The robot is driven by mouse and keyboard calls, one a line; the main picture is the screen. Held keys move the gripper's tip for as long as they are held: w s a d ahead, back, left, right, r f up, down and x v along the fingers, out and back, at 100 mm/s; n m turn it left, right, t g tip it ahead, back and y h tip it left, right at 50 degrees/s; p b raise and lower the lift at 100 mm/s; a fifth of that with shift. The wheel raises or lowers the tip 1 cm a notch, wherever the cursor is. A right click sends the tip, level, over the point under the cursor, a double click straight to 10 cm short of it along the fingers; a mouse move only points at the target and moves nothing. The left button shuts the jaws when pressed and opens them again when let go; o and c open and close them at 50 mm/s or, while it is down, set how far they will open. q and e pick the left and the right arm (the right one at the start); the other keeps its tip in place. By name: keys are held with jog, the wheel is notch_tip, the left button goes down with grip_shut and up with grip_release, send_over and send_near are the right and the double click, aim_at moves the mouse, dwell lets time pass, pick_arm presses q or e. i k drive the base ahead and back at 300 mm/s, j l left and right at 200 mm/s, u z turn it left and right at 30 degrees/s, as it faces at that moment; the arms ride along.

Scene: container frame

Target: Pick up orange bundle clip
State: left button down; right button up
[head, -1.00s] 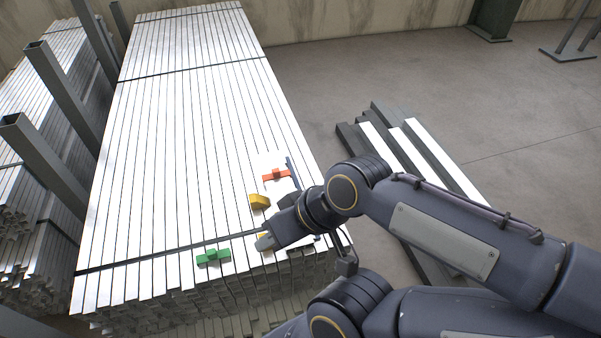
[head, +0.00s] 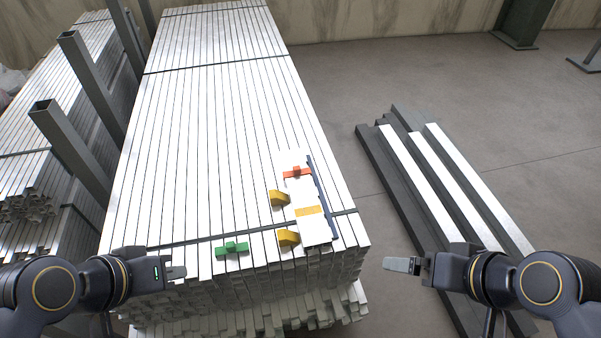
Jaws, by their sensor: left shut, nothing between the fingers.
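The orange clip (head: 297,173) lies near the top of a white board (head: 313,228) on the stack of metal bars. My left gripper (head: 178,273) is at the lower left, by the front left corner of the stack, well away from the clip. Its fingers are together and empty. My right gripper (head: 402,265) is at the lower right, off the right side of the stack, over the floor. I see it side-on and cannot tell whether its fingers are apart. Nothing shows held in it.
A green clip (head: 232,248) lies near the front of the metal bar stack (head: 215,130). Two yellow blocks, an upper one (head: 279,198) and a lower one (head: 288,238), sit along the board's left side. Grey posts (head: 70,150) rise on the left. Loose beams (head: 415,165) lie on the floor at right.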

aim_at(297, 171)
jog(key=l+u, duration=0.15)
jog(key=l, duration=0.65)
jog(key=i+u, duration=0.1)
jog(key=u, duration=1.5)
